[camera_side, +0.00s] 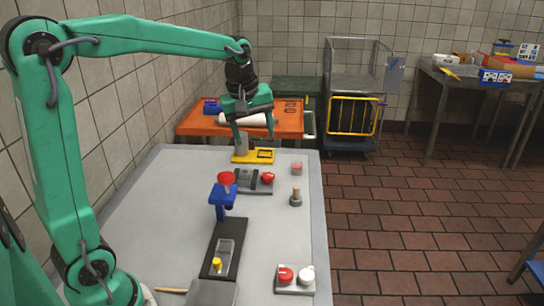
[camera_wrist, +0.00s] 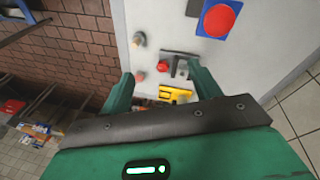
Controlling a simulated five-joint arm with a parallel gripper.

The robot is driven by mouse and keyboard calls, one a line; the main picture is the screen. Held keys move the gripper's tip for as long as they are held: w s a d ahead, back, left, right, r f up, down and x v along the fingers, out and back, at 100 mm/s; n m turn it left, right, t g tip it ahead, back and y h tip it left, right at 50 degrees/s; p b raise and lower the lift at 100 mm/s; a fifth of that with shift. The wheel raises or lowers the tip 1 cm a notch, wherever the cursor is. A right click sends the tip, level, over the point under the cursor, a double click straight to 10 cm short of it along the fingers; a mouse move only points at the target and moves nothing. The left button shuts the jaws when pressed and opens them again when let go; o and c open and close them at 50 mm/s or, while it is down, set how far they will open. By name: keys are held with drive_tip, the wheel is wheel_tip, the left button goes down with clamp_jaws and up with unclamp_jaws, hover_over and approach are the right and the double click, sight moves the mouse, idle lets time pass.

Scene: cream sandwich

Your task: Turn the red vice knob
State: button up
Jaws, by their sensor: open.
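The red vice knob (camera_side: 268,177) sits at the right end of a small dark grey vice (camera_side: 247,180) on the grey table. In the wrist view the red knob (camera_wrist: 163,66) lies beside the vice (camera_wrist: 181,66), beyond my fingertips and roughly between them. My gripper (camera_side: 254,132) points down over the far end of the table, near the yellow block and farther back than the vice. Its two fingers are spread with nothing between them, also in the wrist view (camera_wrist: 160,80). The knob is in clear view and apart from my gripper.
A blue stand with a red disc (camera_side: 227,178) stands just in front of the vice. A yellow block (camera_side: 262,157) lies behind it. A metal post (camera_side: 296,198) and a pale red piece (camera_side: 297,168) stand to the right. A two-knob plate (camera_side: 295,280) lies at the front.

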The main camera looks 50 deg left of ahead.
drive_tip(key=shift+s+d+r+m, duration=0.2)
drive_tip(key=shift+s+d+m, duration=0.1)
drive_tip(key=shift+s, duration=0.25)
drive_tip(key=n+g, duration=0.3)
drive_tip(key=n, duration=0.6)
approach(268, 175)
drive_tip(key=shift+s+a+f, duration=0.1)
drive_tip(key=shift+s, duration=0.15)
drive_tip(key=shift+w+a+f, duration=0.15)
drive_tip(key=shift+a+f, duration=0.05)
drive_tip(key=shift+f, duration=0.1)
drive_tip(key=shift+f, duration=0.15)
drive_tip(key=shift+f, duration=3.75)
